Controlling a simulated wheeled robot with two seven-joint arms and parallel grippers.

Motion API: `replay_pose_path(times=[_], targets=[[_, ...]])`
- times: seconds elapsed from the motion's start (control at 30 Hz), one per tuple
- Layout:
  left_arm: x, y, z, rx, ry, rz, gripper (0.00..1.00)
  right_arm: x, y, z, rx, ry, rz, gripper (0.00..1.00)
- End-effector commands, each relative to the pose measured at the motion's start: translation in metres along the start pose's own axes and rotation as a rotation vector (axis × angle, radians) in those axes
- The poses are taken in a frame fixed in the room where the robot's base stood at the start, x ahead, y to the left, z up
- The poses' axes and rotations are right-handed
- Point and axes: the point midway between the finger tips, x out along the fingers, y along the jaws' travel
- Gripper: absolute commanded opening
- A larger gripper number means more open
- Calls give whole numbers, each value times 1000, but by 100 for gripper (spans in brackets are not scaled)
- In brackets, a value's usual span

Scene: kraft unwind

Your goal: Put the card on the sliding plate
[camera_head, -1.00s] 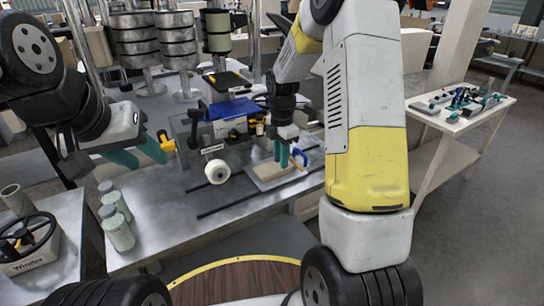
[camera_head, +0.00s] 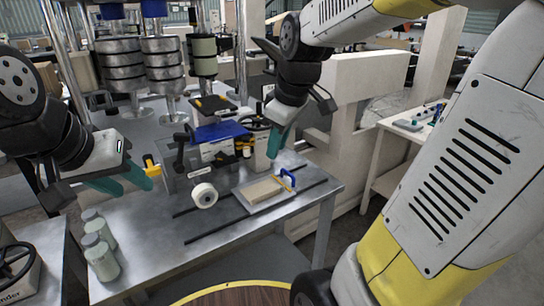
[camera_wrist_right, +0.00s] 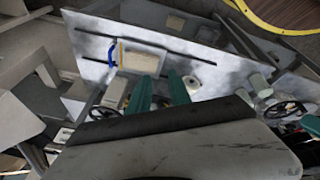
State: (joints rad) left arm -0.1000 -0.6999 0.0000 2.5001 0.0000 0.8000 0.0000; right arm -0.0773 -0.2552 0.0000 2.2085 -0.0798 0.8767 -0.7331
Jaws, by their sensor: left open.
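A flat tan card (camera_head: 263,190) lies on the grey sliding plate (camera_head: 247,206), which sits across two dark rails on the metal table. A blue handle (camera_head: 287,179) stands at the plate's right end. The card also shows in the right wrist view (camera_wrist_right: 140,60), beyond the fingertips. My right gripper (camera_head: 274,155) is above and behind the card, apart from it. Its teal fingers (camera_wrist_right: 160,80) are spread in the wrist view, with nothing seen held between them. My left gripper (camera_head: 126,183) is open and empty over the table's left part.
A white roll (camera_head: 204,195) stands left of the plate, beside a grey bracket. Pale bottles (camera_head: 99,258) stand at the table's front left. A white side table (camera_head: 399,136) is at right. The table's front middle is clear.

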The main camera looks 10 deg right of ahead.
Motion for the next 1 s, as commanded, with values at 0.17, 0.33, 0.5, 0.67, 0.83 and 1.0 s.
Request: replay_pose_path(times=[0.17,0.33,0.5,0.67,0.83,1.0], targets=[[0,0,0,0,0,0,42,-33,-46,31,426,138,39,24],[0,0,0,0,0,0,42,-41,-71,48,682,221,31,24],[0,0,0,0,0,0,42,-42,-79,53,767,245,23,24],[0,0,0,0,0,0,42,-42,-78,53,770,245,22,24],[0,0,0,0,0,0,42,-42,-78,53,768,245,23,24],[0,0,0,0,0,0,42,-42,-78,53,767,244,23,24]])
